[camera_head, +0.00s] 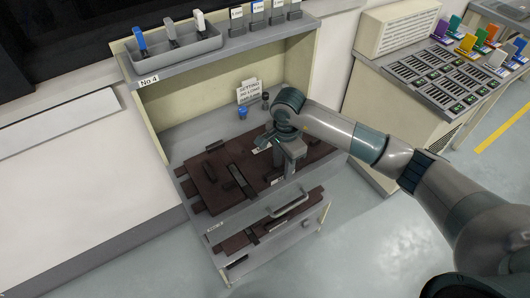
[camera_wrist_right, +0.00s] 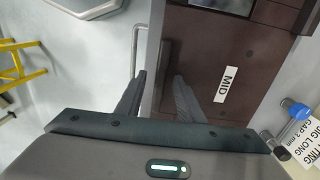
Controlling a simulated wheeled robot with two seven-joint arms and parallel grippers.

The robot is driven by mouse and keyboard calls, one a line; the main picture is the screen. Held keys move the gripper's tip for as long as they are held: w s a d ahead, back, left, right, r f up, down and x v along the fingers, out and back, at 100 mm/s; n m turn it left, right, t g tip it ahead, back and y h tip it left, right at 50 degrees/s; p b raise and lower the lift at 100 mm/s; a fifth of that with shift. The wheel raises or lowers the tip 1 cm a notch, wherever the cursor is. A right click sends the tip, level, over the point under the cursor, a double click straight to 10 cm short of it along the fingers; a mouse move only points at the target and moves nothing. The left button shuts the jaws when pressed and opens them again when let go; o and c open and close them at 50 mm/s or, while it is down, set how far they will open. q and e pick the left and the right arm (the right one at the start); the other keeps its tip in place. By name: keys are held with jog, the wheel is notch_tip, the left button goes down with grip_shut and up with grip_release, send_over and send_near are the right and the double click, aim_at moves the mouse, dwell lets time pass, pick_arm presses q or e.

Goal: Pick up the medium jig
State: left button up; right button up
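A dark brown board with a white label reading MID (camera_wrist_right: 225,85), the medium jig (camera_wrist_right: 200,45), lies flat under my right gripper in the right wrist view. The left finger is beside the board's front edge and the right finger is over the board. In the head view the right gripper (camera_head: 290,173) points down over the brown jigs in the cabinet; its arm hides part of them, and the label text there is too small to read. My left gripper is not in view.
The cabinet's front has a grey handle (camera_head: 288,203), and more brown boards lie on a lower level (camera_head: 240,240). A sign (camera_head: 249,91) and a blue knob (camera_head: 243,112) stand behind the jigs. A shelf with a grey tray (camera_head: 173,45) overhangs. A sloped console (camera_head: 440,80) stands right.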

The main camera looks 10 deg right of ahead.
grip_shut()
jog(key=shift+w+r, duration=0.1)
dwell(1.4)
